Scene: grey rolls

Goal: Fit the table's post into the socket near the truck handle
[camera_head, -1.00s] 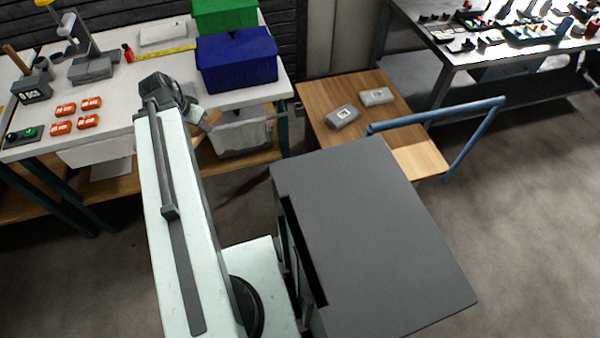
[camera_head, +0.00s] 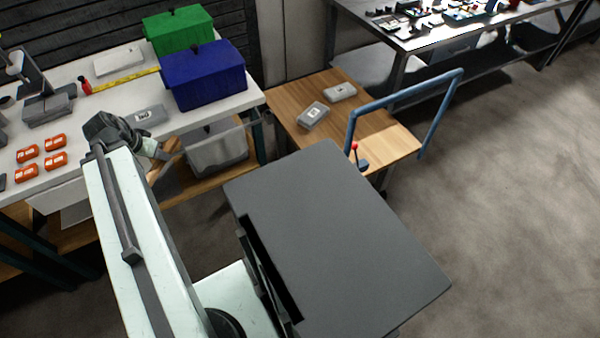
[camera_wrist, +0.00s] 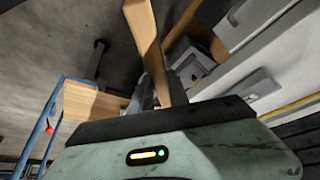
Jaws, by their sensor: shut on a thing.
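The truck (camera_head: 378,130) is a low wooden deck with a blue tube handle (camera_head: 405,92) at its right end. A small dark piece with a red ball-topped stick (camera_head: 355,148) stands at the deck's near edge by the handle. I cannot make out a socket. My gripper (camera_head: 157,152) is over the workbench's front edge, left of the truck. It is shut on a wooden post, which shows in the wrist view (camera_wrist: 146,38) as a long tan bar. In the head view the post is hard to tell from the wood behind it.
The white workbench (camera_head: 120,105) carries a blue bin (camera_head: 207,80), a green bin (camera_head: 178,30) and several orange boxes (camera_head: 55,160). Two grey packs (camera_head: 312,116) lie on the truck deck. A metal table (camera_head: 430,35) stands behind. Floor at right (camera_head: 510,200) is clear.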

